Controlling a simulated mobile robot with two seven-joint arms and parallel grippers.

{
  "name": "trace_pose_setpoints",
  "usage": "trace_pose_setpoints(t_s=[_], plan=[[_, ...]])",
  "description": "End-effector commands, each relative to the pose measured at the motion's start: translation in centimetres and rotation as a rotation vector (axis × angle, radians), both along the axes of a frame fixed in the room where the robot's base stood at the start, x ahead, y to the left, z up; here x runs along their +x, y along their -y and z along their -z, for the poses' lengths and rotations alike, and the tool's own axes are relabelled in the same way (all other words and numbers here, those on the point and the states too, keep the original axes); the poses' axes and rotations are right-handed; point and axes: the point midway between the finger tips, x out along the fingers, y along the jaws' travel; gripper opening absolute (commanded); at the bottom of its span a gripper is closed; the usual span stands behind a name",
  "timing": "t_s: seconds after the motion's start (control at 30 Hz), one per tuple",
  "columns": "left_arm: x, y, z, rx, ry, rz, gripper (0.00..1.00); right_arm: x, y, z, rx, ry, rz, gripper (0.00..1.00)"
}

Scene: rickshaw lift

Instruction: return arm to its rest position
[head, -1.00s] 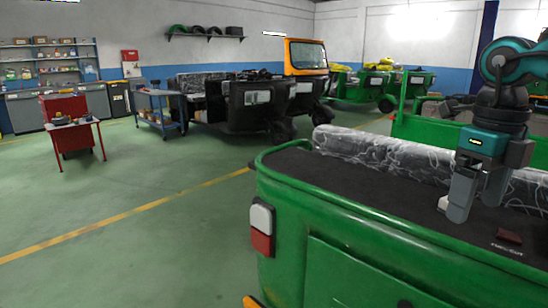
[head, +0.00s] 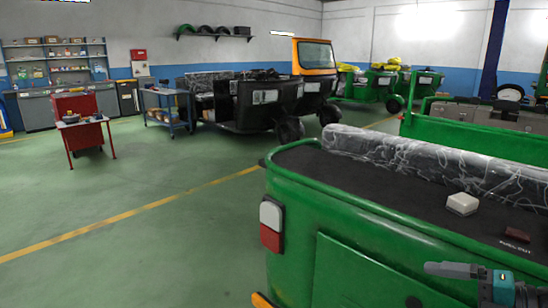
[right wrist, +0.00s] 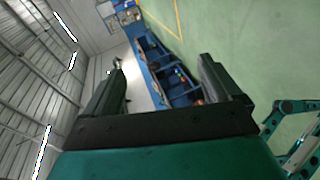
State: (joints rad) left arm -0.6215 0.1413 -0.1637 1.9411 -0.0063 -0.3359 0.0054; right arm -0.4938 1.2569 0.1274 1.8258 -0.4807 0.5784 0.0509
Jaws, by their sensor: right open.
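My right gripper (right wrist: 162,62) is open in the right wrist view, with nothing between its two dark fingers. In the head view, part of the right arm and gripper (head: 455,269) shows at the bottom right corner, in front of the green vehicle. It is cut off by the picture edge. A small white box (head: 462,204) sits on the dark deck of the green vehicle (head: 340,240), apart from the gripper. A small dark red piece (head: 517,233) lies to its right. My left gripper is not in view.
A plastic-wrapped long roll (head: 430,160) lies along the back of the deck. A red cart (head: 85,135), a blue trolley (head: 168,107) and a black vehicle (head: 260,112) stand farther back. The green floor at the left is clear.

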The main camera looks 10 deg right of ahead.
Motion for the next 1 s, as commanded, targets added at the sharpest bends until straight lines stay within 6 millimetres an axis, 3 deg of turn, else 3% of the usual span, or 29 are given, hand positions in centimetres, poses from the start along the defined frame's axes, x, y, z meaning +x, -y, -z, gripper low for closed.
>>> trace_pose_setpoints(t_s=[0.17, 0.33, 0.47, 0.6, 0.8, 1.0], plan=[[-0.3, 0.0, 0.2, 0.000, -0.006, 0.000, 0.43, -1.3, -0.7, 5.9, 0.300, -0.109, 0.325, 0.91], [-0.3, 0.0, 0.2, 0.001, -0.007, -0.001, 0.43, -3.5, -2.7, 11.8, 0.550, -0.273, 0.616, 0.91], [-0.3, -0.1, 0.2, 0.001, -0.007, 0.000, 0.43, -5.8, -5.7, 16.2, 0.725, -0.440, 0.819, 0.91], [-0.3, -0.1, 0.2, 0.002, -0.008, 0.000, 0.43, -8.3, -10.1, 19.9, 0.886, -0.636, 0.992, 0.91], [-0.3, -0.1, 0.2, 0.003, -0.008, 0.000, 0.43, -10.6, -15.3, 22.2, 1.017, -0.839, 1.116, 0.91], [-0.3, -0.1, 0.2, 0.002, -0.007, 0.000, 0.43, -11.1, -16.5, 22.5, 1.045, -0.887, 1.139, 0.91]])
